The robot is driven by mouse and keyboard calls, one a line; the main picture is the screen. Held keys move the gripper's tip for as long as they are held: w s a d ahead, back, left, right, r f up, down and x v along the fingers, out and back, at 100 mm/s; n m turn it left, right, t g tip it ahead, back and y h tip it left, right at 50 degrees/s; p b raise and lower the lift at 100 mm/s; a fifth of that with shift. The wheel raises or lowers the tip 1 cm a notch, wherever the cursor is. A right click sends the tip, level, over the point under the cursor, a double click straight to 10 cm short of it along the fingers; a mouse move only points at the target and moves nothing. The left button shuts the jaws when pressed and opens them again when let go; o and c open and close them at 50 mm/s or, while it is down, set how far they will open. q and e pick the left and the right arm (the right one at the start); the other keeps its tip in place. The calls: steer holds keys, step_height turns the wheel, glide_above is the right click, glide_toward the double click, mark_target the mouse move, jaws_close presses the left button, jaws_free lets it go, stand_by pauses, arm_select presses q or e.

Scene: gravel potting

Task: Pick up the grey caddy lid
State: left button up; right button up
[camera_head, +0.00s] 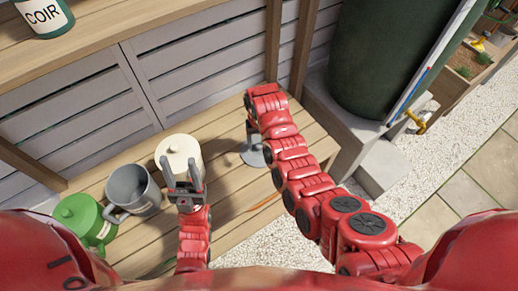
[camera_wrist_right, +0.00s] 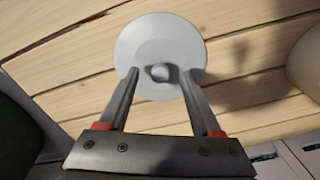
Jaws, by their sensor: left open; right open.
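The grey caddy lid (camera_head: 255,157) lies on the wooden bench, right of the caddies. In the right wrist view the lid (camera_wrist_right: 160,38) is a pale grey disc with a small round knob (camera_wrist_right: 160,72). My right gripper (camera_wrist_right: 161,75) is open over it, one fingertip on each side of the knob; I cannot tell if they touch it. In the head view my right arm partly hides the lid. The grey caddy (camera_head: 133,190) stands open on the bench. My left gripper (camera_head: 183,167) is open and empty, in front of the cream caddy (camera_head: 178,152).
A green caddy (camera_head: 82,217) with its lid on stands at the far left. A thin orange item (camera_head: 265,203) lies near the bench's front edge. A COIR tin (camera_head: 45,15) is on the upper shelf. A dark green barrel (camera_head: 385,55) stands right of the bench.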

steer(key=shift+f, duration=0.4)
jaws_close()
stand_by(1.1)
